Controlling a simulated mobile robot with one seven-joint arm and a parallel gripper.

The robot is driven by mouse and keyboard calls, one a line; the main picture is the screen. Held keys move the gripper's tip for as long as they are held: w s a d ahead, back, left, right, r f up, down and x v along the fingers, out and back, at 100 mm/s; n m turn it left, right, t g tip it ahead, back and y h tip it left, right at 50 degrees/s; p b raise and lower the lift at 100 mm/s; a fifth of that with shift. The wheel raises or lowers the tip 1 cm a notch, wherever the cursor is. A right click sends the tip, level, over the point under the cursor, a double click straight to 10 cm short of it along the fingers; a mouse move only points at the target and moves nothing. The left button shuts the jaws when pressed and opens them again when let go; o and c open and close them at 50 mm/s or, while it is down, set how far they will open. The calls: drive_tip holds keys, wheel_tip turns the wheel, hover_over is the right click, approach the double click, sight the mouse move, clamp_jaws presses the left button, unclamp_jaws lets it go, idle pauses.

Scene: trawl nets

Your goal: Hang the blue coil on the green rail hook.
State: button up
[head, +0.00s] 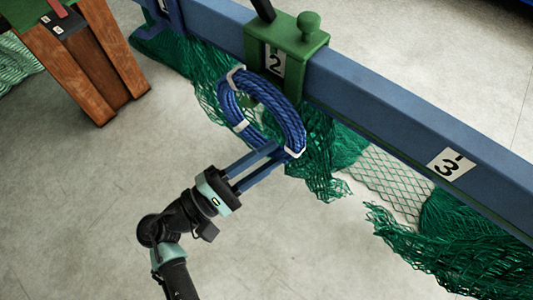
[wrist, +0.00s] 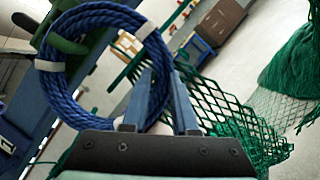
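The blue coil (head: 291,122) is a rope ring with white bands, held up in front of the blue rail. My gripper (head: 279,154) is shut on the coil's lower right side in the head view; in the wrist view its fingers meet the right side of the coil (wrist: 57,92). The green rail hook's bracket (head: 306,45), with a label "2", sits on the rail just behind the coil. A green part of it (wrist: 68,44) shows within the ring in the wrist view. I cannot tell whether the hook passes through the ring or whether the coil rests on it.
The blue rail (head: 390,98) runs diagonally, with a "3" label further right. Green nets (head: 450,245) hang below it. A wooden-legged stand (head: 88,60) is at upper left. The floor around my arm is clear.

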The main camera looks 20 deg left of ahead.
drive_tip(key=o, duration=0.4)
drive_tip(key=shift+o, duration=0.2)
drive_tip(key=b+v, duration=0.2)
drive_tip(key=v, duration=1.1)
drive_tip(key=shift+b, duration=0.3)
